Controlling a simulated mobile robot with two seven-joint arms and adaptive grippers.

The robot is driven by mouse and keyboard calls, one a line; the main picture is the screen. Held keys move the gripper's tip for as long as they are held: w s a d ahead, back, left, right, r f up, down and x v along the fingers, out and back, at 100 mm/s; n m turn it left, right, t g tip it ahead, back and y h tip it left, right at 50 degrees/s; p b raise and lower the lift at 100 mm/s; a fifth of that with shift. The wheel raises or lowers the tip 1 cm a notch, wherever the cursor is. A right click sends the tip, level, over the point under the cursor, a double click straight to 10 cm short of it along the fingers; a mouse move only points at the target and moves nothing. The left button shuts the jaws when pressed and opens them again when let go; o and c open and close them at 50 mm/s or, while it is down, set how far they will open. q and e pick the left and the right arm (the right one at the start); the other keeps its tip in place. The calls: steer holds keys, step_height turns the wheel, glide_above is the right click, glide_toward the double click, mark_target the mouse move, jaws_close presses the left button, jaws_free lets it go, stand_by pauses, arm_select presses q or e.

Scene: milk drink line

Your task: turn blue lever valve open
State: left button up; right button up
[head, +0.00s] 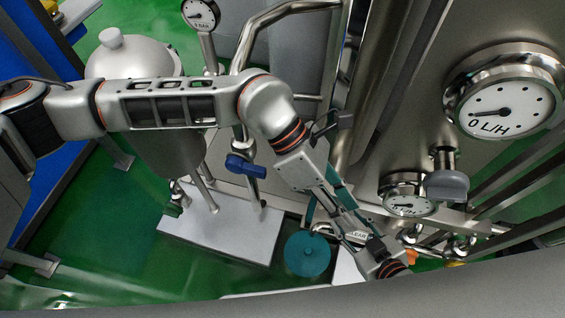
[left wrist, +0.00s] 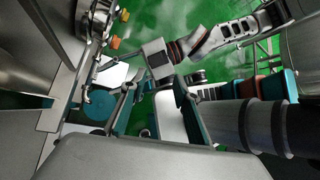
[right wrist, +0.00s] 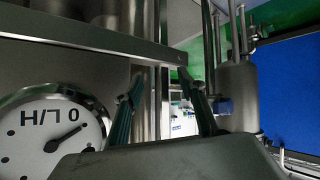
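The blue lever valve (head: 245,167) sits on a steel pipe left of centre in the head view. A blue part that looks like it shows small in the right wrist view (right wrist: 222,106), just right of the right finger. My left gripper (head: 328,205) is to the right of the valve and apart from it, pointing down and right. In the left wrist view its fingers (left wrist: 154,85) stand apart with nothing between them. My right gripper is small and partly hidden at the lower right of the head view; in the right wrist view its fingers (right wrist: 160,75) are apart and empty.
A large 0 L/H gauge (head: 505,100) and a smaller gauge (head: 408,203) are on the steel equipment at right. Another gauge (head: 201,14) stands at the top. A white plinth (head: 225,235) is below the valve. A teal disc (head: 307,254) lies near the left gripper. Pipes crowd the middle.

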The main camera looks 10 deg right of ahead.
arm_select(q)
steer(key=w+a+f+m+t+y+b, duration=0.1)
steer(key=w+a+f+t+y, duration=0.2)
steer(key=w+a+f, duration=0.4)
steer(key=m+t+y+b, duration=0.1)
steer(key=t+y, duration=0.2)
steer(key=y, duration=0.1)
glide_above(253, 167)
steer(key=shift+r, duration=0.4)
step_height(253, 167, down, 6)
steer(key=shift+f+b, duration=0.25)
steer(key=shift+b, duration=0.6)
steer(key=shift+f, duration=0.45)
arm_select(e)
steer(key=shift+s+a+f, duration=0.15)
steer(key=shift+f, duration=0.4)
steer(key=shift+s+a+f, duration=0.15)
steer(key=shift+f, duration=0.35)
arm_select(q)
jaws_close()
arm_select(e)
steer(key=shift+f, duration=0.1)
